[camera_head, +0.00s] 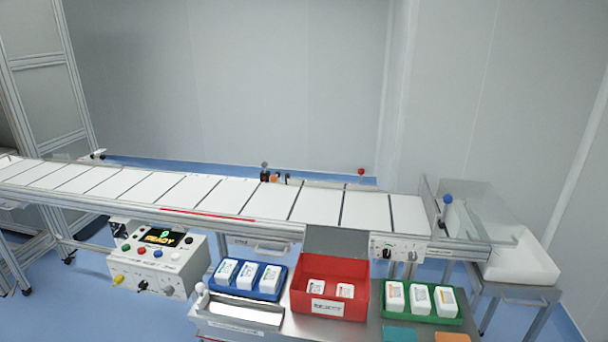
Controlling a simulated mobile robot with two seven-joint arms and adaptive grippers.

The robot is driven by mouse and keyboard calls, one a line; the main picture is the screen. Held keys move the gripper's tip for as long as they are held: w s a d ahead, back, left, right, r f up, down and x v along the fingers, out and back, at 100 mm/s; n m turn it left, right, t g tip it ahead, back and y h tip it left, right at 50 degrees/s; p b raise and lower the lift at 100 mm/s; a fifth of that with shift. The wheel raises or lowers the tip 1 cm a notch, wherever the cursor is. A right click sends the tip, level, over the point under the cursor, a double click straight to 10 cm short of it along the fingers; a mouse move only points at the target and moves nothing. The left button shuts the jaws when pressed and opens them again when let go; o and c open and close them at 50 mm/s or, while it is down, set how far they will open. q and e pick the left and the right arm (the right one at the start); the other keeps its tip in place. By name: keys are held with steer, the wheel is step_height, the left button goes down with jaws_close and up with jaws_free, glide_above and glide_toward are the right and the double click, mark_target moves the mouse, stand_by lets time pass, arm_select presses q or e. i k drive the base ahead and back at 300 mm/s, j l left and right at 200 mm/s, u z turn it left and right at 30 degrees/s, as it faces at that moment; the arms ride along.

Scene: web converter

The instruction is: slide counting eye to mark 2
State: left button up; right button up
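A small dark upright device (265,172) stands on the far rail of the conveyor (235,195), near its middle. It may be the counting eye, but it is too small to tell for sure. A small orange part (274,178) sits right beside it. I cannot make out any numbered mark on the rail. Neither of my grippers shows in the head view.
A control box (160,258) with a lit "READY" display stands in front of the conveyor. A cart holds a blue tray (247,294), an open red box (330,310) and a green tray (444,319). A clear guard (475,212) stands at the right end.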

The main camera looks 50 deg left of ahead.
mark_target(265, 176)
steer(key=j+u, duration=0.15)
steer(key=u, duration=1.55)
steer(key=i+l, duration=0.05)
steer(key=l, duration=0.05)
